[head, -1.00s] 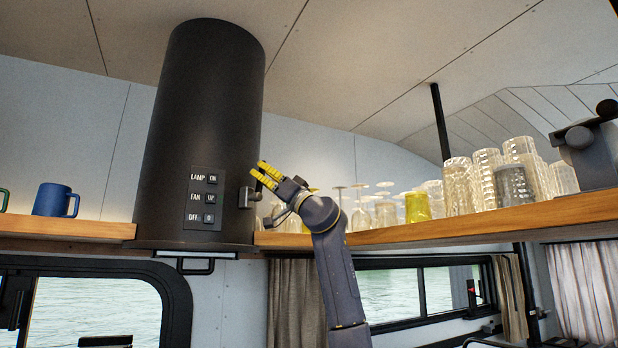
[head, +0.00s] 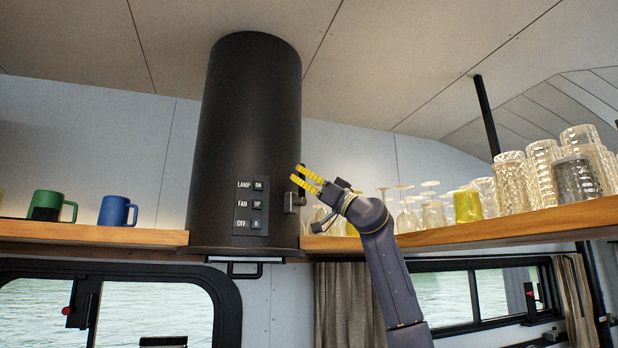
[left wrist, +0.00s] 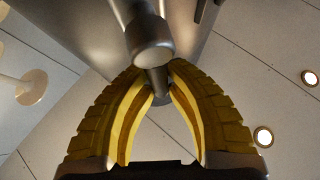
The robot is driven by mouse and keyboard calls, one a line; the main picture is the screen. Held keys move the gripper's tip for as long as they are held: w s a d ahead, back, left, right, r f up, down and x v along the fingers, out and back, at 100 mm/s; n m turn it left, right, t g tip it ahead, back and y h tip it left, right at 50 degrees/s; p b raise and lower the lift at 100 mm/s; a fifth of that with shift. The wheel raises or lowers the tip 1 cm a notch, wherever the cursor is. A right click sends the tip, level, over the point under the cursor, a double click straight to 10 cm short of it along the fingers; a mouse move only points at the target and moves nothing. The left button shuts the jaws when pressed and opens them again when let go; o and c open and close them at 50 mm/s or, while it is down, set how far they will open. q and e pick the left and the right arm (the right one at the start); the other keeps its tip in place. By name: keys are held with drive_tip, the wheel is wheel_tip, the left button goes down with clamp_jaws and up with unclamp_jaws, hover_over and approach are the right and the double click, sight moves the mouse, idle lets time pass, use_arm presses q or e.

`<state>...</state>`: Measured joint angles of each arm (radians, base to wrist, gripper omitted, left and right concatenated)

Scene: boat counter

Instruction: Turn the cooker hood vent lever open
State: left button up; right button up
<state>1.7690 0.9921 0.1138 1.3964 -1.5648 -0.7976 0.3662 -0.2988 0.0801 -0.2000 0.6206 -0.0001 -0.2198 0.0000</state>
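The cooker hood (head: 245,130) is a tall dark cylinder with a small switch panel. The vent lever (head: 289,203) is a dark metal fitting on its right side. My left gripper (head: 296,173) has ribbed yellow fingers, pointing up and left at the lever, with a gap between them. In the left wrist view the lever's round metal end (left wrist: 153,50) is close by, and a short metal post lies between the fingertips. The fingers look open around it; I cannot tell whether they touch it. My right gripper is not in view.
A wooden shelf (head: 480,231) on the right holds several glasses, including a yellow glass (head: 467,206), just behind my left arm. A blue mug (head: 116,211) and a green mug (head: 50,205) stand on the left shelf.

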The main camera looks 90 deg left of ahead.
use_arm(q)
drive_tip(key=o, duration=0.4)
drive_tip(key=shift+s, duration=0.25)
drive_tip(key=shift+o, duration=0.5)
drive_tip(key=shift+w, duration=0.1)
drive_tip(key=shift+w, duration=0.1)
drive_tip(key=v, duration=1.2)
